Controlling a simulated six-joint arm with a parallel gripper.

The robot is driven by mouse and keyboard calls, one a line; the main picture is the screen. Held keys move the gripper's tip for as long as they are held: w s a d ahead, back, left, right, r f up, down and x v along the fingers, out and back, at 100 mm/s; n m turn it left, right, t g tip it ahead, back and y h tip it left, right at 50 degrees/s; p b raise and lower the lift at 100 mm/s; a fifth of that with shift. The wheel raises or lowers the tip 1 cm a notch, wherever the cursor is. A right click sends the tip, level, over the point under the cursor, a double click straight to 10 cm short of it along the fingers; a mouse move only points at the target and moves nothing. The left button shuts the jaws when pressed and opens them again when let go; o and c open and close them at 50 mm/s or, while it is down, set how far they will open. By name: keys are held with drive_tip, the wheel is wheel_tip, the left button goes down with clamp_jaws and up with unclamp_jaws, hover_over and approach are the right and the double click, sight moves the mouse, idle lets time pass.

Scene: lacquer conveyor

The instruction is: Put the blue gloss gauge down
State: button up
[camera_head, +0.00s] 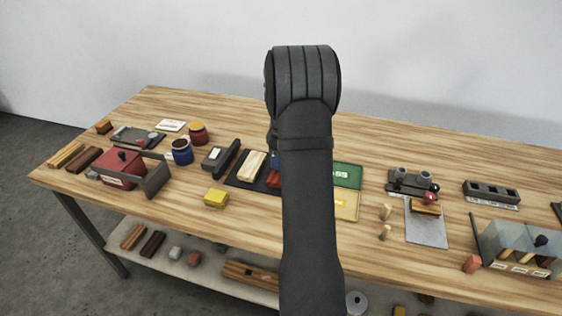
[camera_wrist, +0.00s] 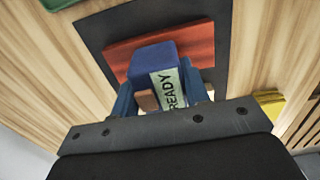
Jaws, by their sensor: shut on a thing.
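The blue gauge (camera_wrist: 150,57) shows in the wrist view with a pale "READY" label facing the camera and a small brown part at its side. My gripper (camera_wrist: 160,88) is shut on it, one blue finger on each side. The gauge is over a reddish board (camera_wrist: 196,45) that lies on a dark mat (camera_wrist: 100,32). I cannot tell whether the gauge touches the board. In the head view my arm hides the gripper and most of the gauge; a red edge of the board (camera_head: 273,179) shows beside the arm.
A pale block (camera_head: 251,166) lies on the mat's left part. Green (camera_head: 347,175) and yellow (camera_head: 346,204) plates lie right of my arm. A yellow block (camera_head: 215,198), two jars and a red box (camera_head: 118,167) stand left. Bare wood lies behind the mat.

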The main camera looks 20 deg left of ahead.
drive_tip(key=shift+f, duration=0.65)
drive_tip(key=shift+f, duration=0.1)
drive_tip(key=o, duration=1.2)
drive_tip(key=shift+c, duration=0.2)
wheel_tip(320, 180, up, 12)
drive_tip(key=shift+r, duration=0.1)
wheel_tip(320, 180, down, 12)
drive_tip(key=shift+f, duration=0.15)
drive_tip(key=shift+r, duration=2.05)
